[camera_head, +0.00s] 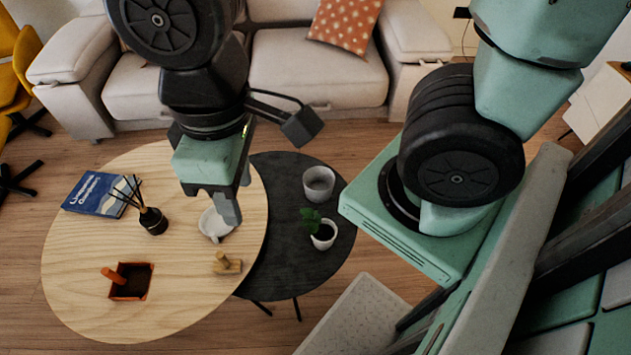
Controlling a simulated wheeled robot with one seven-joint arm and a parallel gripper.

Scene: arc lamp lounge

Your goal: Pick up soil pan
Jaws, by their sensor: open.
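The soil pan (147,290) appears to be the small orange square pan at the front left of the light wooden table (75,300). Dark soil fills it, and an orange handle sticks up at its left side. My gripper (226,208) points down above the right part of the wooden table, open. It is up and to the right of the pan in the picture, well apart from it. My gripper partly hides a white dish (210,226) behind or below it.
The dark side table (335,253) holds a grey pot (318,183) and a small plant (321,234). A sofa (320,78) stands behind.

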